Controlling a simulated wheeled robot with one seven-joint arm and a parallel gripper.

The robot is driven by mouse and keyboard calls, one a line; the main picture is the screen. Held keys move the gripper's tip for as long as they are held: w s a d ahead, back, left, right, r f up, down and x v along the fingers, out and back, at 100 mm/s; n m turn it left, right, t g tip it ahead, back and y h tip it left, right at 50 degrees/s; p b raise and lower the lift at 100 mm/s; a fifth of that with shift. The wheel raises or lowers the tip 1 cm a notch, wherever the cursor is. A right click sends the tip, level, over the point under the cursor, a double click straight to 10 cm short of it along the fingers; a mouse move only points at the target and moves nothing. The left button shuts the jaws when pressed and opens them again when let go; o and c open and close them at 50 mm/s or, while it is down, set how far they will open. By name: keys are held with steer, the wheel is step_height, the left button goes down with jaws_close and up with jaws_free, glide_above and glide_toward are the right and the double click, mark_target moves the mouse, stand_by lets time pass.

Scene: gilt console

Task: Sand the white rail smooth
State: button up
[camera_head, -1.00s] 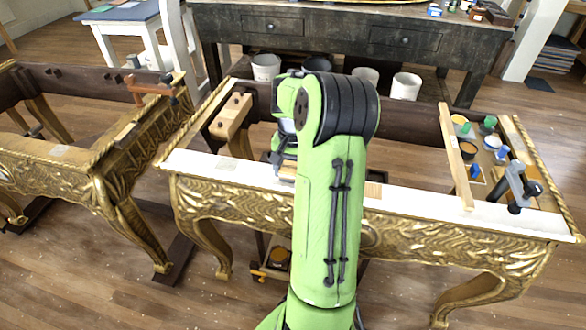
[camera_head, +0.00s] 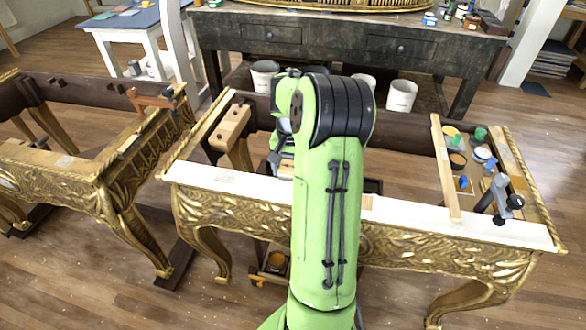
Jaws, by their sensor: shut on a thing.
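The white rail (camera_head: 415,217) is the long pale top face along the front of the gilt console (camera_head: 250,213). My green arm crosses in front of it and hides its middle. My gripper (camera_head: 284,163) shows only in part, left of my arm at the rail's back edge. It is shut on a small tan block (camera_head: 286,171), mostly hidden; I cannot tell whether the block touches the rail. A tan patch (camera_head: 367,203) shows on the rail just right of my arm.
A wooden bar (camera_head: 446,170) crosses the console's right side, beside a tray with several small pots (camera_head: 457,161) and a grey clamp (camera_head: 500,199). A wooden block (camera_head: 229,127) sits at the left. Another gilt frame (camera_head: 80,170) stands left; a dark workbench (camera_head: 340,45) stands behind.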

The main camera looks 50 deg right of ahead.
steer(key=shift+r+p, duration=0.9)
steer(key=shift+r, duration=0.3)
